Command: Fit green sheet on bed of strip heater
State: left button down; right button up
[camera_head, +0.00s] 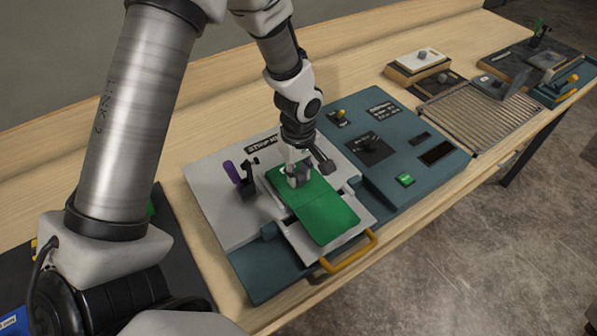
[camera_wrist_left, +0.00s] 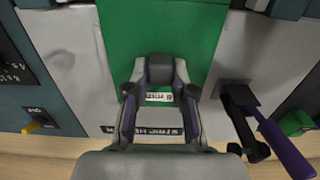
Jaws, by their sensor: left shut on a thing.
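The green sheet (camera_head: 325,211) lies flat along the grey bed of the strip heater (camera_head: 215,200), its near part over a pale plate with a yellow handle (camera_head: 350,252). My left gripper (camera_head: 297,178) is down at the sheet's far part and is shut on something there. In the left wrist view the gripper (camera_wrist_left: 160,95) is over the green sheet (camera_wrist_left: 160,30), its fingers around a grey knob or block at a white label. The fingers hide the exact contact. My right gripper is in neither view.
A blue control panel (camera_head: 400,140) with a green button (camera_head: 405,179) lies further right. A slatted rack (camera_head: 480,115) lies beyond it.

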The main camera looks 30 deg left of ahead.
pick_arm(q)
jog(key=shift+f+b, duration=0.55)
jog(key=shift+f, duration=0.2)
dwell(0.4)
jog(key=c, duration=0.9)
grip_release()
notch_tip(320, 180, up, 12)
jog(key=shift+r, duration=0.1)
